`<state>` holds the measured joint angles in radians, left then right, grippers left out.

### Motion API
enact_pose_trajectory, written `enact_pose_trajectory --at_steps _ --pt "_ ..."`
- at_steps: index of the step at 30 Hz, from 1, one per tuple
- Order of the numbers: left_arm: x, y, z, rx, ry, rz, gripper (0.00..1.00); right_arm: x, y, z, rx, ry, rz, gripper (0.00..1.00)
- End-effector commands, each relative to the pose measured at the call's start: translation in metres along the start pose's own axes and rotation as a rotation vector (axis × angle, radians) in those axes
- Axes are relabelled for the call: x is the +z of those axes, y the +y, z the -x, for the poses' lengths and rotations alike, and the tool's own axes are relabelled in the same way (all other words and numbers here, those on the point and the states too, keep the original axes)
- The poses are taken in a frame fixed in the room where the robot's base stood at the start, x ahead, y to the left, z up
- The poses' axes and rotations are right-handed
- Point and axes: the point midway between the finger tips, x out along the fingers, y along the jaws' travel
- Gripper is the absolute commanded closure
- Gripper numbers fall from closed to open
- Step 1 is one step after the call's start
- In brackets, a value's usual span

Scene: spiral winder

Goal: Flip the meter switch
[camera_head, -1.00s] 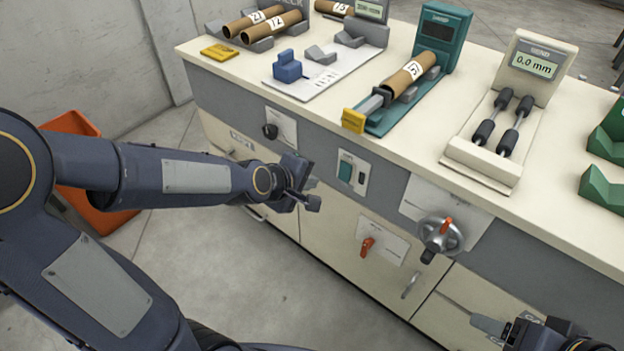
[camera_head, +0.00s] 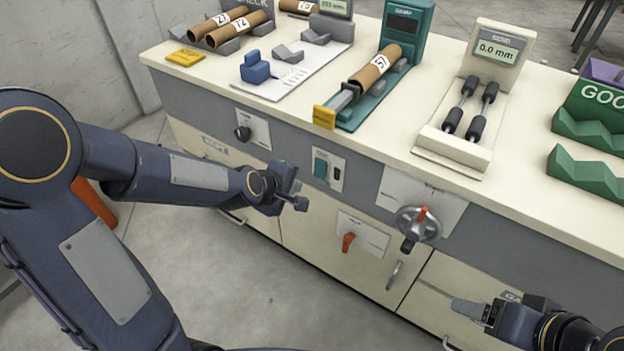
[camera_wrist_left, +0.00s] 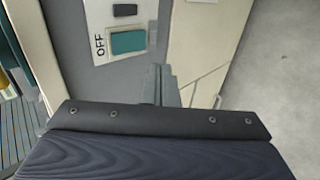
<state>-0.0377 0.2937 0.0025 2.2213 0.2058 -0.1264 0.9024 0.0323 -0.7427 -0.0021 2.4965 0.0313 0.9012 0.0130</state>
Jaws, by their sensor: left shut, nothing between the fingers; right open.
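A switch plate on the bench's grey front panel carries a teal rocker switch (camera_head: 320,168) with a small dark element (camera_head: 336,174) beside it. In the left wrist view the teal rocker (camera_wrist_left: 128,42) and dark element (camera_wrist_left: 125,10) sit on a pale plate marked OFF. No label naming the meter is legible. My left gripper (camera_head: 299,202) is shut and empty, in front of the panel and just below-left of the plate, apart from the rocker in the picture. Its fingers (camera_wrist_left: 160,85) show below the rocker. My right gripper (camera_head: 468,309) is open at lower right; its jaws are partly hidden.
On the front are a black knob (camera_head: 242,133), an orange lever (camera_head: 348,242) and a handwheel (camera_head: 419,224). The benchtop holds cardboard tubes (camera_head: 376,67), a teal device with a dark screen (camera_head: 403,24) and a gauge reading 0.0 mm (camera_head: 497,48). Open floor lies in front.

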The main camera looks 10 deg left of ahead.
Motion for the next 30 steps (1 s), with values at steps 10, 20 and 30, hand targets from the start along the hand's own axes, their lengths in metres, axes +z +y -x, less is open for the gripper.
enact_pose_trajectory --at_steps 10,20,30 --pt "0.001 0.01 -0.068 0.0 -0.001 -0.001 1.0 0.003 0.003 -0.006 0.0 0.0 0.0 0.3" --pt "0.0 0.024 -0.086 0.0 0.0 0.0 1.0 0.003 0.002 -0.005 0.0 0.0 0.0 0.3" --pt "0.0 0.023 -0.088 0.004 0.0 0.001 1.0 0.004 0.004 -0.008 0.0 0.0 0.0 0.3"
